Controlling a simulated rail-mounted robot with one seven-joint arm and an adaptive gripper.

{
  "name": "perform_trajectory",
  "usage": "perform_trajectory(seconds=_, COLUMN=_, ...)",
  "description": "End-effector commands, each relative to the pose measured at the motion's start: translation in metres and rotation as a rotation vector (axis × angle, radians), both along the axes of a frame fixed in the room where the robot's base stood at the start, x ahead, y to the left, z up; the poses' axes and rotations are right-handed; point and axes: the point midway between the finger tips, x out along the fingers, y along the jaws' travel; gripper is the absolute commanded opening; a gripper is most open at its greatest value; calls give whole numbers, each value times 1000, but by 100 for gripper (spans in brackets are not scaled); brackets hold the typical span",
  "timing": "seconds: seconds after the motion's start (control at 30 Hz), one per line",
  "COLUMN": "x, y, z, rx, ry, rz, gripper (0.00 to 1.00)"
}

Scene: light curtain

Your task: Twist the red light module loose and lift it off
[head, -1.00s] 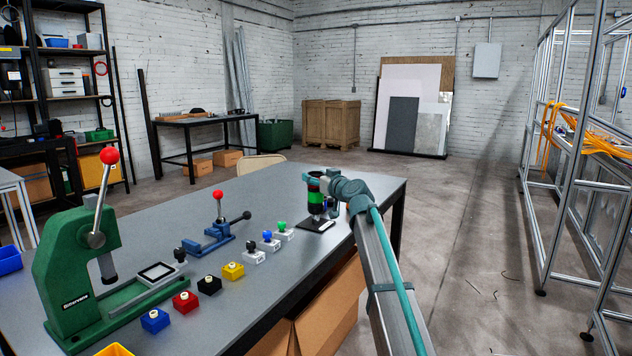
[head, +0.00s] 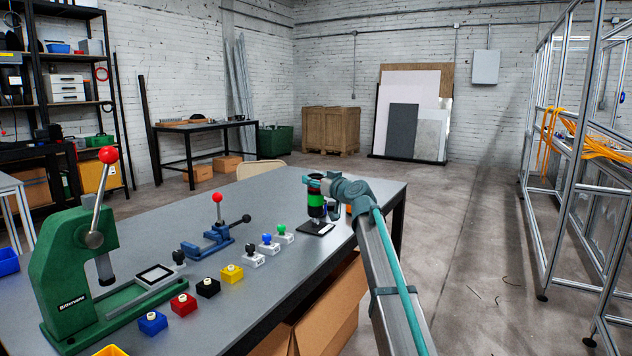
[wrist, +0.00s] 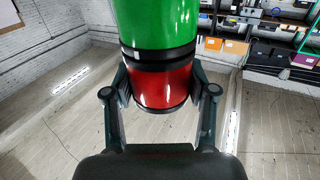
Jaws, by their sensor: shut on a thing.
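The red light module (wrist: 162,88) sits at the end of a light stack, against a black ring and the green module (wrist: 158,28) in the wrist view. My gripper (wrist: 162,90) is shut on the red module, one finger on each side. In the head view the stack stands upright on a dark base plate (head: 316,229) near the table's right edge, with its green module (head: 317,200) showing. My gripper (head: 316,180) is at the top of the stack there and mostly hides the red module.
Small stamps with blue (head: 266,238) and green knobs stand left of the stack on the table (head: 285,190). A blue toggle clamp (head: 208,242), coloured blocks and a green press (head: 70,275) are further left. A metal frame (head: 560,180) stands to the right beyond clear floor.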

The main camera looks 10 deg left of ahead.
Motion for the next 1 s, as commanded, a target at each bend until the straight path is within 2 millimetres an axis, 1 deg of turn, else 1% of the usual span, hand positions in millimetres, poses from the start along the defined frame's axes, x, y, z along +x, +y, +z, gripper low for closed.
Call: perform_trajectory(seconds=1.0, x=0, y=0, z=27, rx=0, ry=0, rz=0, gripper=18)
